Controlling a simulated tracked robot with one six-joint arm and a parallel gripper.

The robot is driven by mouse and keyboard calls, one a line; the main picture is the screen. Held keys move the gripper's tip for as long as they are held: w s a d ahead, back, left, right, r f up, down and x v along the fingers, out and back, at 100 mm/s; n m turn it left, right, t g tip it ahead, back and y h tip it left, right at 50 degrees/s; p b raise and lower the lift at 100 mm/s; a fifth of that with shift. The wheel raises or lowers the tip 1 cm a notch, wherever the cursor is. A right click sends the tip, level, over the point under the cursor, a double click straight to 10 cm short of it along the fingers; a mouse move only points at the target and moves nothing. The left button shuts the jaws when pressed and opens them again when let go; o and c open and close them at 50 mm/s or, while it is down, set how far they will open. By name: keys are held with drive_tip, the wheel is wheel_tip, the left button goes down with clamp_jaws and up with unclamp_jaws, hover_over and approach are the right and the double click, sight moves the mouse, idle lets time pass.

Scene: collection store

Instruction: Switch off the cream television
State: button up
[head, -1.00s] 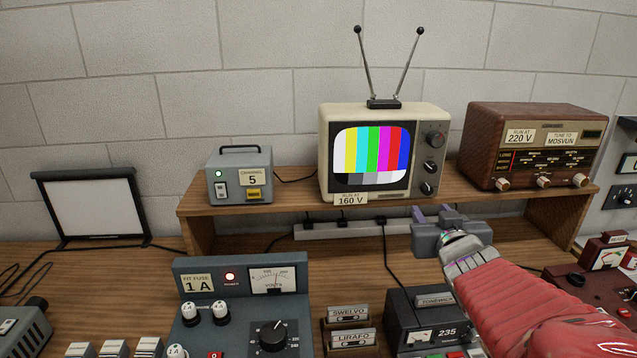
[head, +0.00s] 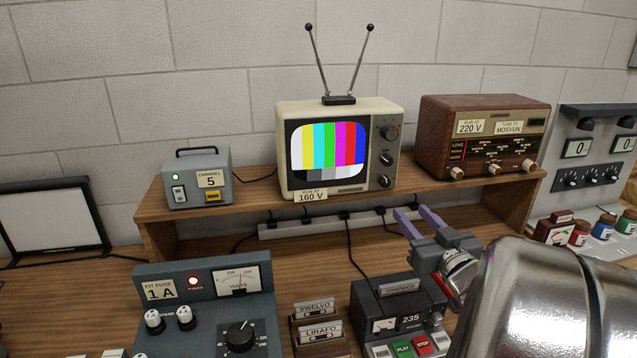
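The cream television (head: 365,108) stands on the wooden shelf with its screen (head: 328,150) lit in colour bars. My gripper (head: 413,210) is in front of the shelf, below and right of the knobs, apart from the television. Its two purple fingers are spread with nothing between them.
On the shelf (head: 255,200), a grey channel box (head: 196,180) stands left and a brown radio (head: 478,120) right. A power strip (head: 300,228) with cables runs below. In front are a fuse panel (head: 215,310), cassettes (head: 316,335) and a tape deck (head: 385,300).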

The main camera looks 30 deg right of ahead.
sight(386, 185)
drive_tip(key=x, duration=1.4)
drive_tip(key=shift+s, duration=0.1)
drive_tip(key=shift+a+f, duration=0.1)
clamp_jaws()
idle(0.3)
